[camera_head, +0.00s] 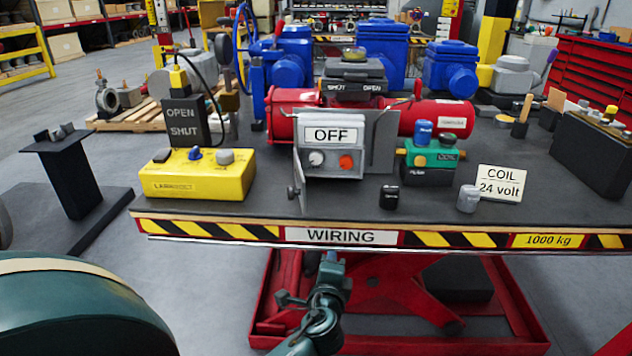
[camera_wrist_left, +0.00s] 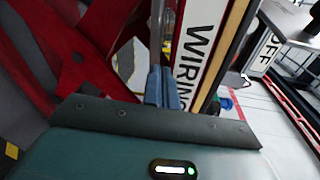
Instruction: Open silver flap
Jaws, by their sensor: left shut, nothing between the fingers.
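A silver-grey control box (camera_head: 333,165) labelled OFF stands on the table, with a white knob and a red knob on its front. A thin silver flap (camera_head: 299,176) stands out at the box's left side, seen nearly edge-on, with a small handle low on it. Another grey plate (camera_head: 384,142) stands at the box's right side. My left gripper (camera_head: 330,259) is below and in front of the table's front edge, apart from the box. Its fingers (camera_wrist_left: 163,87) are together and empty in the left wrist view, close to the WIRING label. My right gripper is out of view.
The table's striped front edge (camera_head: 460,240) lies between my left gripper and the tabletop. A yellow button box (camera_head: 197,175) is left of the control box. A green-topped unit (camera_head: 428,158), small black and grey pieces and a COIL sign (camera_head: 501,183) are to the right.

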